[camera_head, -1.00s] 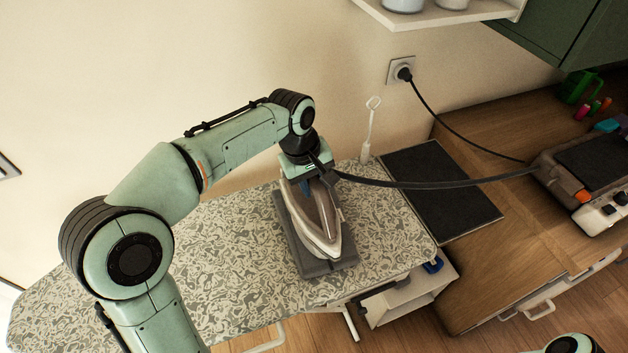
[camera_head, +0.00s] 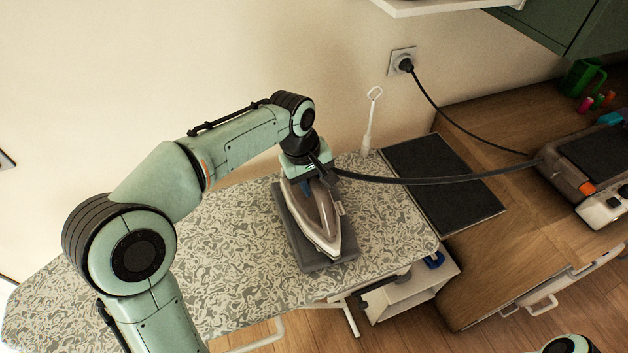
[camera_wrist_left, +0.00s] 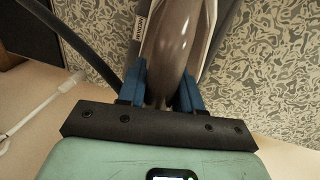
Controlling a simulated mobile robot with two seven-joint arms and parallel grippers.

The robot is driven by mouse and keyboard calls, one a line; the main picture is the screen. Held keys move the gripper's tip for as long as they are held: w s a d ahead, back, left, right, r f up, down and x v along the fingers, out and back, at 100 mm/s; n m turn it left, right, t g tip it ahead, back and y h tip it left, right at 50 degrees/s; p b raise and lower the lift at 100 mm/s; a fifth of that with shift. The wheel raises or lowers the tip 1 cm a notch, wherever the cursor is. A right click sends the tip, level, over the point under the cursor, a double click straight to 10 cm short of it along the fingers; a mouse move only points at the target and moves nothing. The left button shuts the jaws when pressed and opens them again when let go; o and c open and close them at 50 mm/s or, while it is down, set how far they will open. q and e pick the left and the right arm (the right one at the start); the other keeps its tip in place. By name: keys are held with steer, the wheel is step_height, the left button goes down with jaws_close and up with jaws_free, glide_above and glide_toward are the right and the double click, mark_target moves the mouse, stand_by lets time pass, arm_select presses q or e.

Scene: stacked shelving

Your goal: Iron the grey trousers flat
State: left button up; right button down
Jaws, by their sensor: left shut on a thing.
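The iron (camera_head: 322,222), grey-white with a pale sole edge, lies low over a dark grey flat piece (camera_head: 293,238) on the patterned ironing board (camera_head: 215,262). I cannot tell whether that piece is a rest or folded cloth, and no trousers are clearly recognisable. My left gripper (camera_head: 306,184) is at the iron's back end, shut on its handle. In the left wrist view its blue fingers (camera_wrist_left: 160,92) sit either side of the iron's handle (camera_wrist_left: 178,48). My right gripper is out of view; only a bit of arm shows at bottom right.
A black cord (camera_head: 440,180) runs from near the iron to a grey-and-orange appliance (camera_head: 590,165) on the wooden counter (camera_head: 500,250). A dark mat (camera_head: 440,185) lies at the counter's left end. A white looped stand (camera_head: 369,125) rises behind the board. The board's left part is bare.

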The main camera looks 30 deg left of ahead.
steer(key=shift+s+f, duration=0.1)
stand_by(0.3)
